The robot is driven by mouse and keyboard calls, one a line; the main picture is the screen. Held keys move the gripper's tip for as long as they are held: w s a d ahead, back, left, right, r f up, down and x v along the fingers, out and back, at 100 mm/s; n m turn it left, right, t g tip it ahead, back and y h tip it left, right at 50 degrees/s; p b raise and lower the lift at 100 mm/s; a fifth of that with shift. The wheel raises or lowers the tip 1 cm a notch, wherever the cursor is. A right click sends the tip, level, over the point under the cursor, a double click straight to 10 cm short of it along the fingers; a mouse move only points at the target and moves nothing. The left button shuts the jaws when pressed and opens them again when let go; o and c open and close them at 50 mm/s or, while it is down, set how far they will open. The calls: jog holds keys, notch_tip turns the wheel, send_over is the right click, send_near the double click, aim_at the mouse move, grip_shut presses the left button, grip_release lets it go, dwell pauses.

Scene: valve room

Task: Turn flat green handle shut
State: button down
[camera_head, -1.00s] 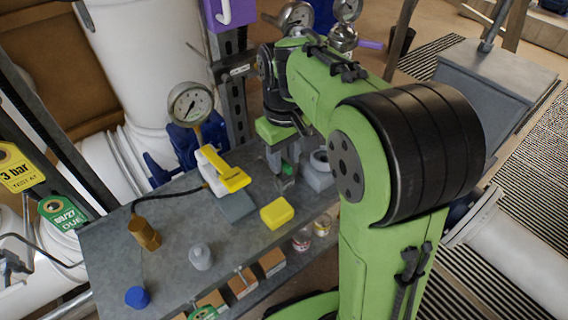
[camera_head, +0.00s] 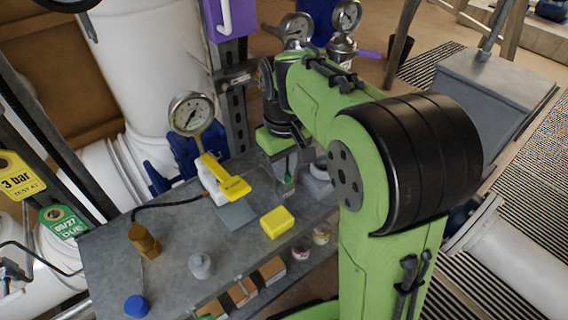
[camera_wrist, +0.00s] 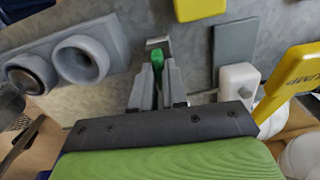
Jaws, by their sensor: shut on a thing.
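The flat green handle (camera_wrist: 157,60) shows as a small green piece between my fingertips in the wrist view. Its small metal valve fitting (camera_wrist: 158,44) shows just beyond it. My gripper (camera_wrist: 156,78) is shut on the green handle, with a grey finger on either side. In the head view my gripper (camera_head: 285,172) reaches down to the grey bench, left of the grey ring-shaped fittings. Most of the handle is hidden there by my fingers.
Grey ring-shaped fittings (camera_wrist: 80,58) are close beside my gripper. A pressure gauge (camera_head: 191,113) rises behind. The bench front-left holds a blue cap (camera_head: 137,303).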

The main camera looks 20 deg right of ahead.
jog(key=m+p, duration=0.3)
jog(key=m, duration=0.1)
jog(key=shift+r+m, duration=0.15)
jog(key=shift+m, duration=0.15)
jog(key=m+p, duration=0.2)
jog(key=m, duration=0.2)
jog(key=m+p, duration=0.1)
jog(key=m, duration=0.4)
jog(key=shift+m+p, duration=0.75)
jog(key=shift+m, duration=1.05)
jog(key=c, duration=1.2)
grip_release()
jog(key=shift+o, duration=0.2)
